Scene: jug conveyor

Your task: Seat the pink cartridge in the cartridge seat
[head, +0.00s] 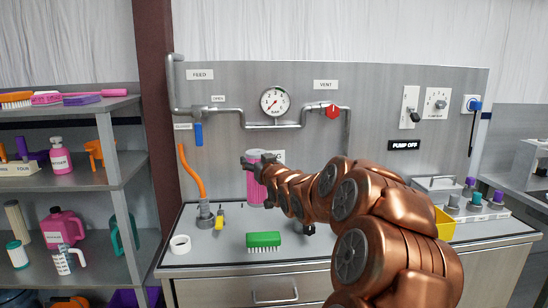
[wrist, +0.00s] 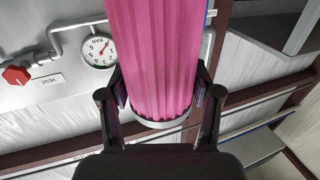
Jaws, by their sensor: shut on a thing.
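The pink cartridge (head: 255,190) is a ribbed cylinder standing roughly upright at the back of the steel counter, before the panel. My gripper (head: 257,163) is shut on it near its upper part. In the wrist view the pink cartridge (wrist: 152,55) fills the middle, with a pale, dark-edged end rim towards me. The two dark fingers of my gripper (wrist: 160,95) lie on either side of it. I cannot make out the cartridge seat; the cartridge, gripper and arm cover that part of the counter and a label behind. I cannot tell whether the cartridge's lower end touches anything.
An orange hose (head: 191,170) on a grey fitting stands left of the cartridge. A green brush (head: 263,240) and a white tape roll (head: 180,244) lie in front. Pipes with a gauge (head: 275,101) and red vent valve (head: 332,111) run above. A yellow bin (head: 445,224) stands right.

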